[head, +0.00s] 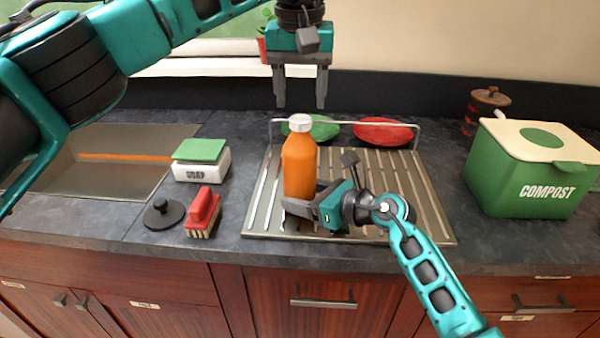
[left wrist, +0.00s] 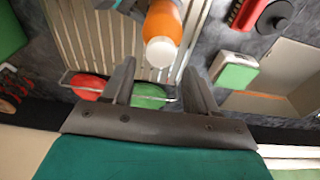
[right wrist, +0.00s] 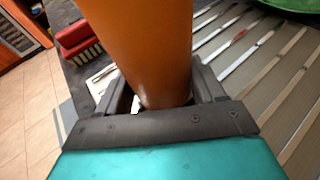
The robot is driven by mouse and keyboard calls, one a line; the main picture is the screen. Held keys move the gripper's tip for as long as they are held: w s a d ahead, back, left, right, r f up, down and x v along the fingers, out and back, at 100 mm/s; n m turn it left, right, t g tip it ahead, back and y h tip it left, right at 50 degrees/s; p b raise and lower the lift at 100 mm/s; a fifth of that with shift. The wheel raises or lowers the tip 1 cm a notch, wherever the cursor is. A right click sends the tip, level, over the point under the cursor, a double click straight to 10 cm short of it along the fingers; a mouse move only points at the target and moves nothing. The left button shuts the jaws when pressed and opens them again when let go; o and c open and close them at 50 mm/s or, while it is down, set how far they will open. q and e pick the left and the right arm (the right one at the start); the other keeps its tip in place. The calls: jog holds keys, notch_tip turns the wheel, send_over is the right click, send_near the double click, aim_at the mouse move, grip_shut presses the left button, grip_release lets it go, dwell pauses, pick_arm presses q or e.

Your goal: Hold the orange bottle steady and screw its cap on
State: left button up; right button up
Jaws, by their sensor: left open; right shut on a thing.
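The orange bottle (head: 299,165) stands upright on the metal drying rack in the head view. A white cap (head: 300,123) sits on its top; I cannot tell how tightly. My right gripper (head: 310,205) is shut on the bottle's lower part, and the bottle fills the space between its fingers in the right wrist view (right wrist: 145,50). My left gripper (head: 301,100) is open and empty, pointing down above the cap and apart from it. In the left wrist view the cap (left wrist: 160,52) shows beyond and between the open fingers.
The drying rack (head: 400,190) holds a green plate (head: 322,130) and a red plate (head: 383,132) at its back. A soap box (head: 202,165), red brush (head: 203,210) and black sink plug (head: 163,214) lie to the left. A green compost bin (head: 530,180) stands right.

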aim_at(300, 118)
pick_arm(q)
jog(key=shift+f, duration=2.1)
jog(key=n, duration=0.4)
jog(key=shift+n+y, duration=0.4)
jog(key=n, duration=0.4)
jog(key=shift+c, duration=0.4)
